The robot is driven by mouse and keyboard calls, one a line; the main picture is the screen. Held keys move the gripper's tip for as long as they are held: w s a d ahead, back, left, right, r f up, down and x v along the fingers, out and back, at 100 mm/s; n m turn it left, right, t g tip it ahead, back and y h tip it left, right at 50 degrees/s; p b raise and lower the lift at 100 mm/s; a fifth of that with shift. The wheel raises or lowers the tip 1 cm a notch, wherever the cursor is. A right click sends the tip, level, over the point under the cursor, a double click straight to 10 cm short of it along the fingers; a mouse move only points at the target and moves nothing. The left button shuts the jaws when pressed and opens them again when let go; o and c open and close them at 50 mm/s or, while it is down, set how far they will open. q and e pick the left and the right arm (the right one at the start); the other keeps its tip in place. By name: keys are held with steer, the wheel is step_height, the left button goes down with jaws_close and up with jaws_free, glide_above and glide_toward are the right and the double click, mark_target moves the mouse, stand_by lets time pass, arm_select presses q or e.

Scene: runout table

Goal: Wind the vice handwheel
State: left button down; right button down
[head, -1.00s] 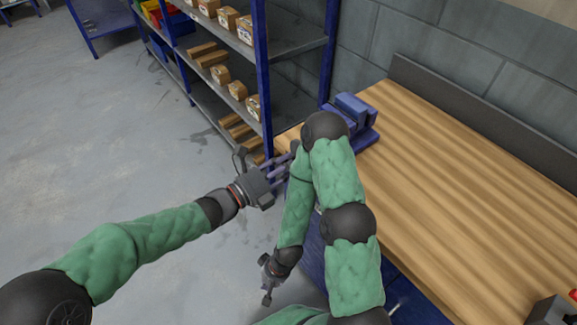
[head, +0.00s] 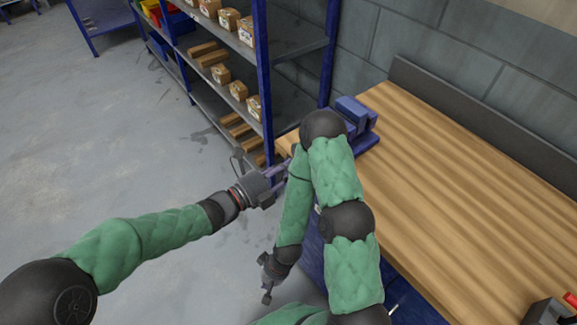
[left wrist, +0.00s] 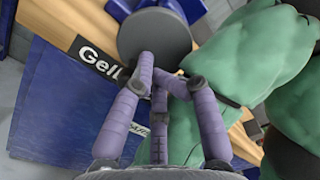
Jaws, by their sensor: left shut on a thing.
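The blue vice (head: 357,113) stands on the far left corner of the wooden bench, partly behind my right arm. Its handwheel, a dark grey disc (left wrist: 155,40), shows in the left wrist view just beyond my fingers; in the head view my arm hides it. My left gripper (head: 285,171) reaches in beside the bench corner. In the left wrist view its purple fingers (left wrist: 165,78) are closed together at the disc's lower edge; the exact grip point is hidden between them. My right gripper (head: 267,282) hangs low in front of the bench, away from the vice; its fingers are too small to judge.
The bench top (head: 455,190) is mostly bare, with a dark object (head: 545,313) at the lower right. A blue-framed shelf (head: 262,70) with boxes stands close behind my left gripper. My folded right arm lies between the head camera and the vice. The floor at left is clear.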

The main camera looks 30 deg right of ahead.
arm_select(q)
steer(key=n+p, duration=0.1)
steer(key=n, duration=0.2)
steer(key=shift+w+d+f+p, duration=0.1)
steer(key=shift+w+d+p, duration=0.1)
steer(key=shift+p, duration=0.15)
steer(key=shift+n, duration=0.3)
steer(key=n+p, duration=0.2)
steer(key=n, duration=0.1)
